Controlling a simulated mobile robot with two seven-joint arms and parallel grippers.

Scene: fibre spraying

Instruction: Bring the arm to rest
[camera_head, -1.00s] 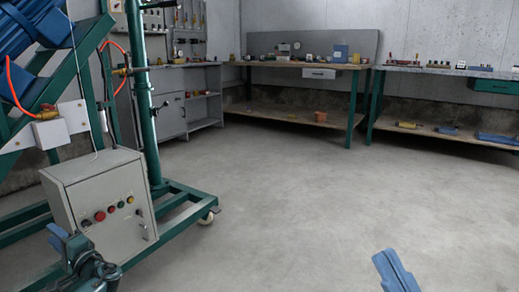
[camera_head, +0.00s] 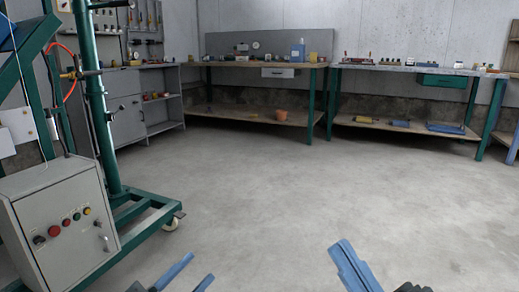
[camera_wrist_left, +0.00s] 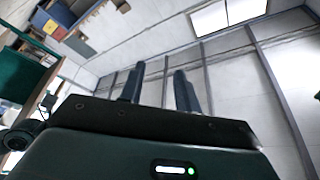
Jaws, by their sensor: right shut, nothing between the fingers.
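My left gripper (camera_head: 190,270) is at the bottom edge of the head view, left of the middle. Its two blue fingers stand apart with nothing between them. In the left wrist view its fingers (camera_wrist_left: 160,88) also show a gap, pointing up toward pale wall and ceiling panels. My right gripper (camera_head: 345,248) is at the bottom of the head view, right of the middle. Its blue fingers lie together, empty. Both grippers are over bare floor, and most of both arms is out of the picture.
A grey control box (camera_head: 60,222) with coloured buttons stands on the left by a green wheeled frame (camera_head: 150,212). Workbenches with small items, including a wooden one (camera_head: 225,117), line the back wall. The grey floor (camera_head: 290,190) between is clear.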

